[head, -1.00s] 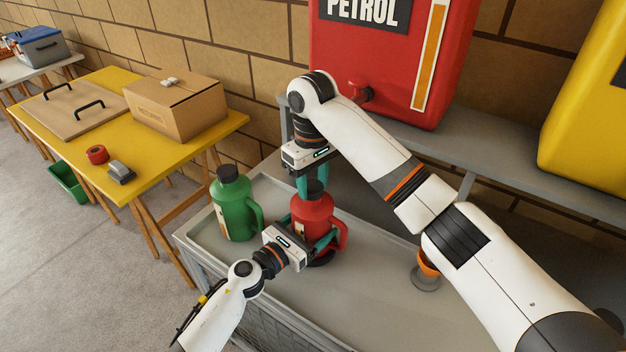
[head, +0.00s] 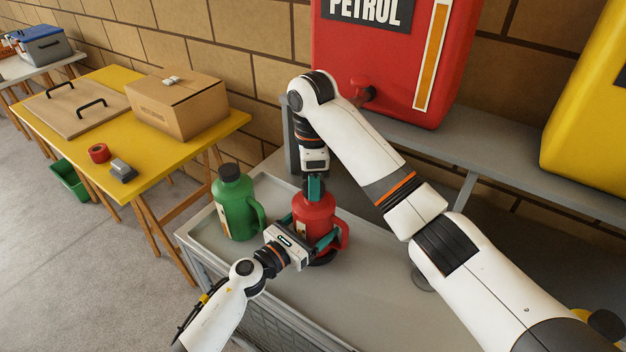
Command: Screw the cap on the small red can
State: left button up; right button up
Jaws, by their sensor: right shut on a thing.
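The small red can (head: 312,212) stands upright on the grey cart top, its handle to the right. The dark cap (head: 318,186) is at the can's mouth, mostly hidden by my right gripper (head: 315,190). That gripper points down from above and is shut on the cap. Whether the cap sits fully down cannot be told. My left gripper (head: 303,238) reaches in from the lower left, with its teal fingers around the can's body, apparently shut on it.
A green can (head: 235,207) with a dark cap stands left of the red can. The cart top (head: 335,295) is clear in front. A large red petrol tank (head: 385,70) stands on the shelf behind. A yellow table (head: 70,125) with a cardboard box (head: 178,103) is at the left.

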pick_arm(q)
jog(key=shift+f, duration=0.1)
pick_arm(e)
jog(key=m, duration=0.5)
jog(key=shift+w+m, duration=0.15)
jog(key=shift+m, duration=0.25)
jog(key=o, duration=0.9)
jog(key=shift+o, duration=0.2)
jog(key=shift+r, duration=0.1)
jog(key=shift+r, duration=2.15)
jog(key=shift+c, duration=0.4)
